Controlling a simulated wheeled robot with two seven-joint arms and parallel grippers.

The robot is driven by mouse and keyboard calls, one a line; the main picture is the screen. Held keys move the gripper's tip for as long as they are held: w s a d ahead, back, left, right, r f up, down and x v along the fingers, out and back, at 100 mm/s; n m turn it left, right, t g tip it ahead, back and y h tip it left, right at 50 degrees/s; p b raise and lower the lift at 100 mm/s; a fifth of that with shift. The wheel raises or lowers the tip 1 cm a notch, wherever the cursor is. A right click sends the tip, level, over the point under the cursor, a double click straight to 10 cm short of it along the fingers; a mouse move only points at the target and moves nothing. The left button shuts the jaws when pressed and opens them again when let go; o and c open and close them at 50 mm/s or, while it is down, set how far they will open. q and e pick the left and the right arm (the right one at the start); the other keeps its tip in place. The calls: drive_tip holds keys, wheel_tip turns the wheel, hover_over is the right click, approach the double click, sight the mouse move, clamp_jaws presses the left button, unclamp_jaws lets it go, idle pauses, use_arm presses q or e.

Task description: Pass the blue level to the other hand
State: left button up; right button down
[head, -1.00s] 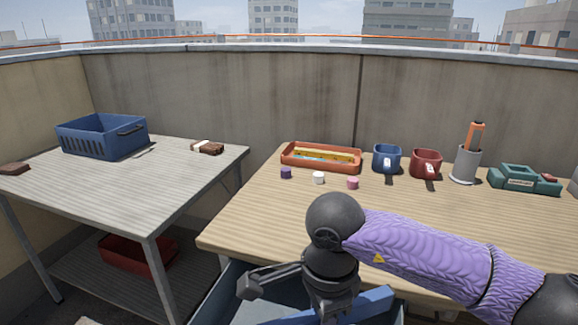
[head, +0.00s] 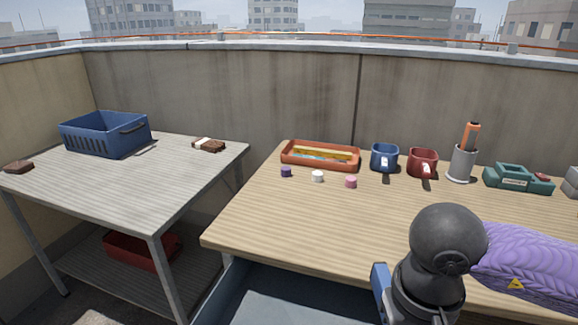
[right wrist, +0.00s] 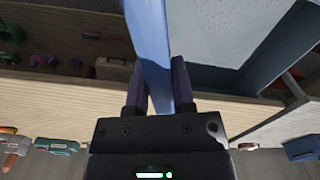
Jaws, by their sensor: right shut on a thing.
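The blue level (right wrist: 150,40) is a long blue bar running up through the middle of the right wrist view. My right gripper (right wrist: 159,88) is shut on it, with one dark finger on each side. In the head view a short blue piece, apparently the level (head: 380,288), shows beside my black wrist joint at the bottom, in front of the table's edge. The right gripper's fingers are hidden there by my arm. The left gripper is not in either view now.
The wooden table (head: 330,220) holds an orange tray (head: 290,160), blue mug (head: 384,158), red mug (head: 422,164), grey cup (head: 461,163) and green case (head: 510,178). Three small caps sit near the tray. A blue crate (head: 105,135) stands on the grey left table (head: 130,185).

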drive_tip(key=r+p, duration=0.2)
drive_tip(key=r, duration=0.1)
drive_tip(key=r+p, duration=0.5)
drive_tip(key=p, duration=0.1)
drive_tip(key=shift+s+r, duration=0.3)
drive_tip(key=shift+r, duration=0.1)
drive_tip(key=shift+r+p, duration=0.1)
drive_tip(key=shift+p, duration=0.2)
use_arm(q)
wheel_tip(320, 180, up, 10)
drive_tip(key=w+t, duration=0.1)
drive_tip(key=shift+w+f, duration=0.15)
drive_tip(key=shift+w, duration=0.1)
